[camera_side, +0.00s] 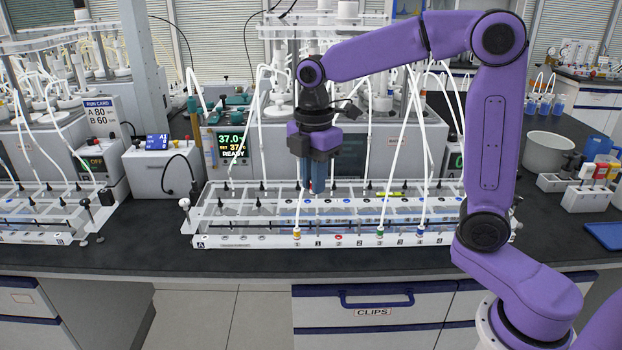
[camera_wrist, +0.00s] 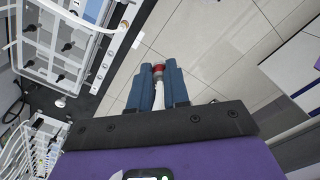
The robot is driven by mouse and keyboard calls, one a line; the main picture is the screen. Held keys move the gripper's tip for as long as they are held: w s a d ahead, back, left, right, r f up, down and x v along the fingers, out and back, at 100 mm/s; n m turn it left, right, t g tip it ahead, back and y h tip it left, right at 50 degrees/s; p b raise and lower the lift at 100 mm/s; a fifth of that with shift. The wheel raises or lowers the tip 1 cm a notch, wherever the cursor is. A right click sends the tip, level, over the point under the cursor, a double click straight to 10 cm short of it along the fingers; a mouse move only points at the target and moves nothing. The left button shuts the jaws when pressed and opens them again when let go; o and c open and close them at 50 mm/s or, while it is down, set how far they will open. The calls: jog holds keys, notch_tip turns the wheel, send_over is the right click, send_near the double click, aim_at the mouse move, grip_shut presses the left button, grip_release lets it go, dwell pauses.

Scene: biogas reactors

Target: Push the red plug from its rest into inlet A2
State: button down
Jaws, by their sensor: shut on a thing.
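The red plug (camera_wrist: 158,68), a red collar on a pale body, sits between the two blue fingertips of my gripper (camera_wrist: 158,78) in the wrist view. My gripper is shut on it. In the side view my gripper (camera_side: 318,186) points down over the rear middle of the clear-topped rack marked A (camera_side: 215,241). The fingers largely hide the plug there, and I cannot tell whether its tip touches the rack. The front rail has numbered positions and coloured marks, one red (camera_side: 338,237). Which opening is inlet A2 is too small to tell.
White tubes with green (camera_side: 380,234), yellow and blue ends rise from the rack's front rail. Several black plugs stand in the rack. A second rack (camera_side: 50,215) is at left. White holder blocks (camera_side: 587,197), one with a red-topped item, stand at right. The bench front is clear.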

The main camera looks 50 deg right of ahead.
jog(key=d, duration=0.9)
jog(key=shift+w+d, duration=0.2)
jog(key=shift+w, duration=0.05)
dwell(0.3)
jog(key=shift+f, duration=7.7)
jog(key=shift+f, duration=0.95)
